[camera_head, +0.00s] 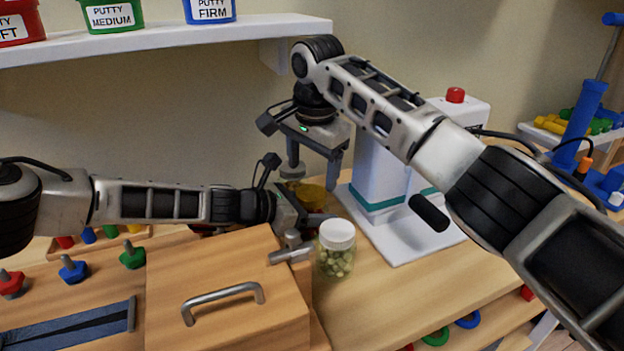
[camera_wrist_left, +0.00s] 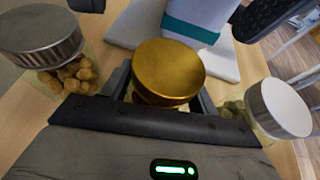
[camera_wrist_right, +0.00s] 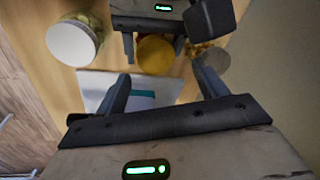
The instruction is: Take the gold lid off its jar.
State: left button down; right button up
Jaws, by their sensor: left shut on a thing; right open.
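The gold lid (camera_wrist_left: 168,70) sits on its jar (camera_wrist_left: 150,98), between the fingers of my left gripper (camera_wrist_left: 160,90). In the head view the gold lid (camera_head: 311,194) is partly hidden by the grippers. My left gripper (camera_head: 308,222) is shut on the gold-lidded jar, below the lid. My right gripper (camera_head: 312,165) is open and empty, above the jar and behind it. In the right wrist view the gold lid (camera_wrist_right: 155,55) shows beyond my right fingertips (camera_wrist_right: 165,82), apart from them.
A white-lidded jar (camera_head: 336,249) of green pieces stands right of the gold one. A silver-lidded jar (camera_wrist_left: 42,40) stands on the other side. A wooden box (camera_head: 225,290) with a handle is at the front. A white machine (camera_head: 384,190) with a red knob stands behind right.

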pick_arm(q)
jog(key=shift+c, duration=1.6)
grip_release()
